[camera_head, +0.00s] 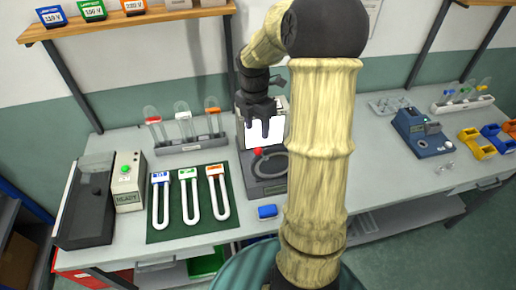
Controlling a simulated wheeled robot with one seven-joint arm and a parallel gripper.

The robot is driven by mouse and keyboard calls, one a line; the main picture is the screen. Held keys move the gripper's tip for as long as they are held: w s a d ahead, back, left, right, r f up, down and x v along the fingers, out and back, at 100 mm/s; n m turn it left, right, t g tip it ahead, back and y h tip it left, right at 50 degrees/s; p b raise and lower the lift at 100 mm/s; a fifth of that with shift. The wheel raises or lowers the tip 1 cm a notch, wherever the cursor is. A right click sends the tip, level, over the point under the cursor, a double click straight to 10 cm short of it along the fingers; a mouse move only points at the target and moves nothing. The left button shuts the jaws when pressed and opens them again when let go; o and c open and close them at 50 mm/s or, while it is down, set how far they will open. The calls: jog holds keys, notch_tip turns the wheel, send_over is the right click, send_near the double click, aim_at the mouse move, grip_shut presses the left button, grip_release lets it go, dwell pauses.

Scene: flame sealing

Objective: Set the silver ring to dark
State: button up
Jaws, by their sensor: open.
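A dark grey device (262,185) stands at the middle of the bench, with a white panel in its upper part. A dark ring-shaped part (271,178) shows on its front below the panel. A red knob (257,152) sits at the ring's upper left. I cannot make out a silver ring for certain. My gripper (262,132) is open and points down in front of the white panel, above the red knob. No contact is clear. My arm hides the device's right side.
White U-shaped tubes with coloured caps lie on a green mat (165,231) to the left. A rack (192,145) with capped tubes stands behind. A box with a green button (128,182) is further left.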

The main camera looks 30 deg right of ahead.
aim_at(258, 148)
jog(key=f, duration=0.3)
jog(key=f+p, duration=0.1)
jog(key=f, duration=0.6)
jog(key=shift+s+f, duration=0.2)
jog(key=shift+s, duration=0.2)
jog(key=shift+w, duration=0.1)
grip_shut()
